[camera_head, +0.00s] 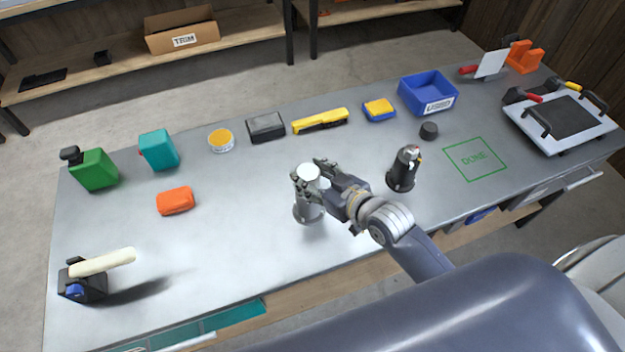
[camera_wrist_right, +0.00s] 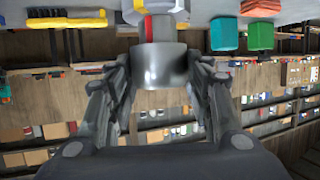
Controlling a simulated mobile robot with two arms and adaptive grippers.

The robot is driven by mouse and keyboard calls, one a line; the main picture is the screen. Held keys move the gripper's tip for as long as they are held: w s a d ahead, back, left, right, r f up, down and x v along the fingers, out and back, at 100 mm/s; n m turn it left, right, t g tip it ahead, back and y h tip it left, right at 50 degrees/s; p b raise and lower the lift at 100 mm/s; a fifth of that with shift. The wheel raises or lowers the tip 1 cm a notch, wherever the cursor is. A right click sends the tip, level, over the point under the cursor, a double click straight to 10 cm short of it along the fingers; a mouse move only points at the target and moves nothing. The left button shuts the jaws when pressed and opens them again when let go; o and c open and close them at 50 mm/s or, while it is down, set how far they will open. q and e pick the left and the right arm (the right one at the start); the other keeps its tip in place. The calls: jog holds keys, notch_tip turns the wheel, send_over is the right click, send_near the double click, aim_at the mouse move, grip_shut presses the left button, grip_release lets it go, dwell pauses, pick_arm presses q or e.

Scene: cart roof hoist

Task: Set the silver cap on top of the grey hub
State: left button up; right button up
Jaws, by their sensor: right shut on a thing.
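The silver cap (camera_head: 308,172) is in my right gripper (camera_head: 312,178), whose fingers are shut around it at the middle of the bench. In the right wrist view the cap (camera_wrist_right: 160,66) sits between the two fingers of the gripper (camera_wrist_right: 160,85). The grey hub (camera_head: 307,212) stands upright on the bench just below the cap, partly hidden by the cap and fingers. In the right wrist view the hub (camera_wrist_right: 147,28) shows beyond the cap, roughly in line with it, with a red part. I cannot tell whether cap and hub touch. My left gripper is not in view.
A black device (camera_head: 402,170) stands close to the right of my right gripper. A dark round knob (camera_head: 429,130) and a green DONE square (camera_head: 475,159) lie farther right. A blue bin (camera_head: 428,92) is behind. An orange case (camera_head: 175,201) lies left, with bare bench between.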

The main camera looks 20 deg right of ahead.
jog(key=shift+f, duration=1.3)
jog(key=o, duration=1)
jog(key=shift+f, duration=0.1)
jog(key=shift+s, duration=0.1)
jog(key=shift+s+d+r, duration=0.15)
jog(key=shift+s+r, duration=0.05)
jog(key=shift+s, duration=0.15)
jog(key=b+v, duration=0.1)
jog(key=v, duration=1)
